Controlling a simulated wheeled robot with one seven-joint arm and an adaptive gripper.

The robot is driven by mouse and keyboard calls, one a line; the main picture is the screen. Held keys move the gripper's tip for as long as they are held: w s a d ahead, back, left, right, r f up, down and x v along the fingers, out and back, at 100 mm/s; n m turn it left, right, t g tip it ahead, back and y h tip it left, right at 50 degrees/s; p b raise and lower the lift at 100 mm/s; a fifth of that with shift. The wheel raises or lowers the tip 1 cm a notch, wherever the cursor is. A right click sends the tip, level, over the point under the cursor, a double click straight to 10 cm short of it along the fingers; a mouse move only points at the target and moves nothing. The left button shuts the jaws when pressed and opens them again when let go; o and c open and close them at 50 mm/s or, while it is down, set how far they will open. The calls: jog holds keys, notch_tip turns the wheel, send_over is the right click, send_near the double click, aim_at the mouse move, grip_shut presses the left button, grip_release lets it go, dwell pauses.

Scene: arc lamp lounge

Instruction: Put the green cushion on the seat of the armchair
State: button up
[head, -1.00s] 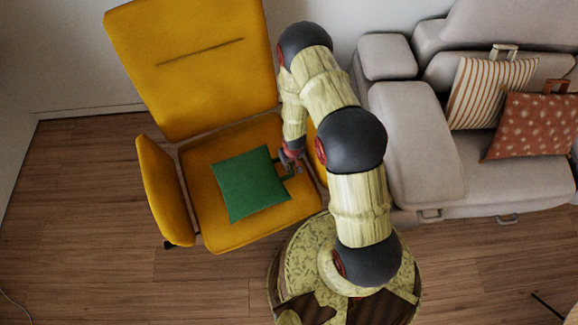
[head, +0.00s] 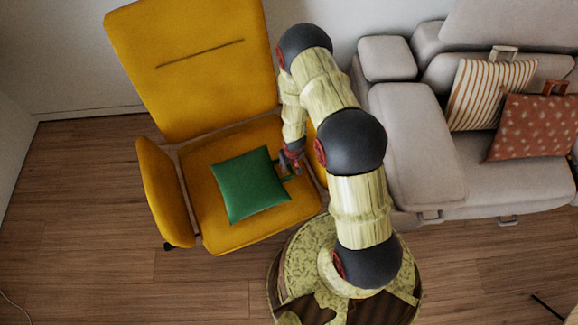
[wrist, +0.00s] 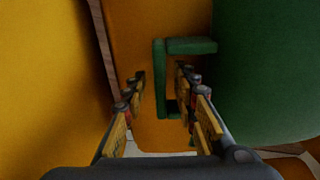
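The green cushion (head: 249,186) lies on the yellow seat (head: 203,219) of the armchair (head: 200,65) in the head view. Its green loop handle sticks out on the right, towards my gripper (head: 291,160). In the wrist view my gripper (wrist: 160,85) is open, its two fingers apart. The outer bar of the handle (wrist: 159,70) shows between the fingers, with a gap on each side. The cushion (wrist: 265,70) fills the upper right of the wrist view. The right armrest is mostly hidden behind my arm.
The left armrest (head: 165,190) stands beside the seat. A grey sofa (head: 415,140) is at the right, with a striped cushion (head: 490,92) and a red spotted cushion (head: 535,127). Wooden floor (head: 80,220) is clear at the left.

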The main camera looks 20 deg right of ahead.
notch_tip(320, 180, up, 45)
jog(key=w+d+t+h+p, duration=0.1)
jog(key=w+t+p, duration=0.1)
jog(key=p, duration=0.3)
jog(key=s+a+r+t, duration=0.1)
jog(key=s+a+r, duration=0.1)
jog(key=s+r, duration=0.9)
jog(key=s+a+r+t, duration=0.1)
jog(key=s+a+r, duration=0.2)
jog(key=s+r, duration=0.7)
jog(key=shift+s+r+y, duration=0.35)
jog(key=shift+y, duration=0.05)
jog(key=shift+d, duration=0.15)
